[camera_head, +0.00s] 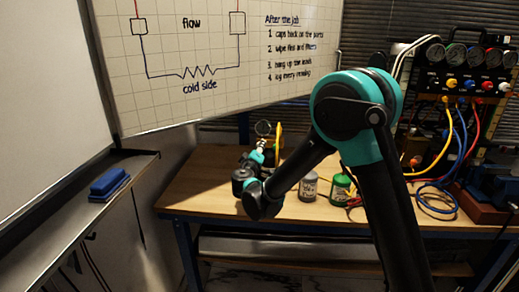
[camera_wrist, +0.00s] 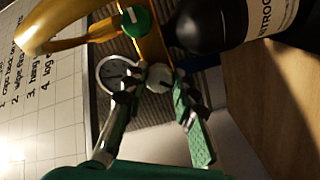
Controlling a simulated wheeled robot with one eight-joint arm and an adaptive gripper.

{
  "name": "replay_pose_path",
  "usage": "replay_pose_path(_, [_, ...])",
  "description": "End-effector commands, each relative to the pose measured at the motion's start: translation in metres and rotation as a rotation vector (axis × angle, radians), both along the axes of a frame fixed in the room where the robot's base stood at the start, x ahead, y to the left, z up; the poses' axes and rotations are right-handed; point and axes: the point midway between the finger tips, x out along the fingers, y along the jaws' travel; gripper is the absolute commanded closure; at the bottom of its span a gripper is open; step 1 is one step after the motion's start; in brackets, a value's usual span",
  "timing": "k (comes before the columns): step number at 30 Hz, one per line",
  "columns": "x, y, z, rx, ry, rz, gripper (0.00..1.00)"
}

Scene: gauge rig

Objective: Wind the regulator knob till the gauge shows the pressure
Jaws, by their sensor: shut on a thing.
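A green knob (camera_wrist: 137,20) with a white mark is above, apart from the fingers. In the head view, the gauge (camera_head: 263,128) shows small above my gripper (camera_head: 259,154) at the bench's back left.
A dark bottle (camera_wrist: 212,22) with a nitrogen label and a yellow curved part (camera_wrist: 65,22) are close by. A gauge panel (camera_head: 432,80) with coloured hoses is at right.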

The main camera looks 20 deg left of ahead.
Motion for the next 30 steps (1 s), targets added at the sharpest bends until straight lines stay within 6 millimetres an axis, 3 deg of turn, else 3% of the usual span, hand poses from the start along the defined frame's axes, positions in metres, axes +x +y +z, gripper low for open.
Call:
replay_pose_path(23, [-0.0007,-0.0010,-0.0015,0.097,0.017,-0.001,1.00])
replay_pose_path(24, [-0.0007,-0.0010,-0.0015,0.097,0.017,-0.001,0.69])
replay_pose_path(28, [-0.0004,-0.0007,-0.0011,0.096,0.015,-0.001,0.53])
replay_pose_path(30, [-0.0004,-0.0006,-0.0009,0.096,0.015,-0.001,0.52])
